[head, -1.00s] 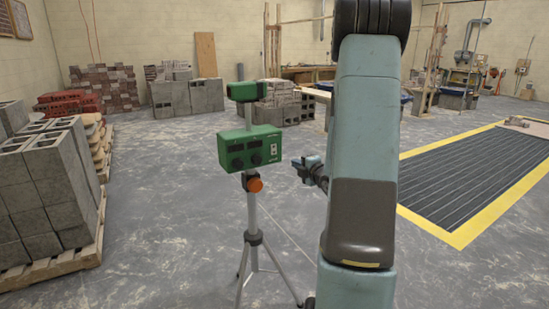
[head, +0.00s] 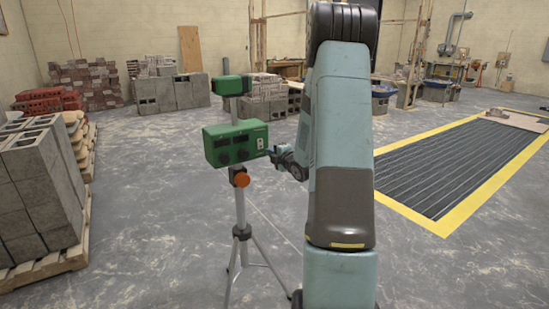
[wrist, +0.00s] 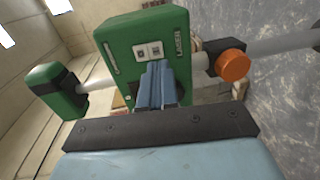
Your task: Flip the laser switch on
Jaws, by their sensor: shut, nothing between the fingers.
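The laser is a green box (head: 236,144) on a tripod (head: 242,232), with dark knobs on its front. A small white switch plate (head: 260,143) sits near the right end of its front. My gripper (head: 270,154) is at the box's right end, close to the switch plate.
An orange knob (head: 241,179) is on the tripod post under the box, and a smaller green head (head: 234,85) is above it. Concrete blocks on a pallet (head: 45,270) stand at left. A yellow-edged grate (head: 470,165) lies at right. Open floor surrounds the tripod.

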